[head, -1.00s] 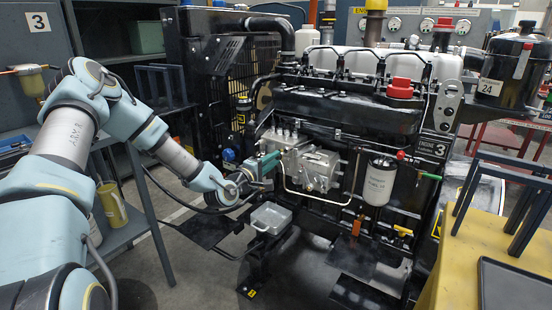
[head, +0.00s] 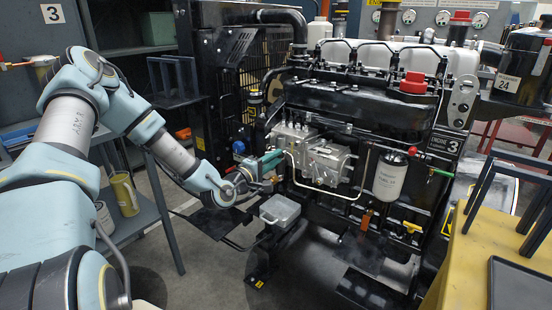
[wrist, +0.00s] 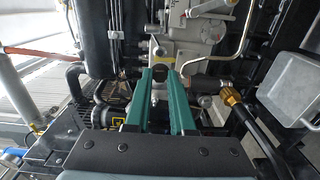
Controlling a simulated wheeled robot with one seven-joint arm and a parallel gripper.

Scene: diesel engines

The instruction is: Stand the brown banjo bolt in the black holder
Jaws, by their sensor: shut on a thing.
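My gripper (head: 271,160) has green fingers and is in front of the engine's left side, beside the grey injection pump. In the wrist view the fingers (wrist: 159,82) are shut on a small dark round piece (wrist: 159,72) at their tips, which I take to be the brown banjo bolt. Its shank is hidden, so I cannot tell its tilt. In the head view the fingers and arm hide it. I cannot make out the black holder for certain among the black engine parts.
The pump (head: 325,165) and its bent steel pipe are close to the right of my gripper. A small grey tray (head: 280,210) is just below it. A hose with a brass fitting (wrist: 232,96) runs close by on the right in the wrist view. A yellow-topped table (head: 465,265) stands at right.

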